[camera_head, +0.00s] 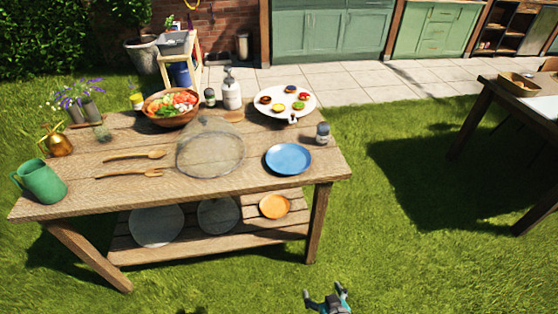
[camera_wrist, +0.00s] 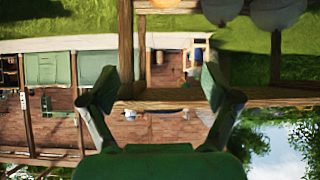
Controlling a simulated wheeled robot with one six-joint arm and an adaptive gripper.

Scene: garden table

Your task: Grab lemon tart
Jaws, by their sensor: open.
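A white plate (camera_head: 283,91) with several small tarts stands at the back right of the wooden table. A yellow tart (camera_head: 279,107), which looks like the lemon tart, lies near the plate's front. A yellow-green tart (camera_head: 298,105) lies to its right, so I cannot be fully sure which is lemon. My gripper (camera_head: 327,293) is over the grass in front of the table, low in the head view and far from the plate. In the wrist view, which appears upside down, my gripper (camera_wrist: 162,86) is open and empty, and no tart can be made out.
A clear mesh dome (camera_head: 210,150), a blue plate (camera_head: 288,159) and a grey-lidded jar (camera_head: 323,134) stand in front of the white plate. A pump bottle (camera_head: 231,92) and salad bowl (camera_head: 170,107) stand left of it.

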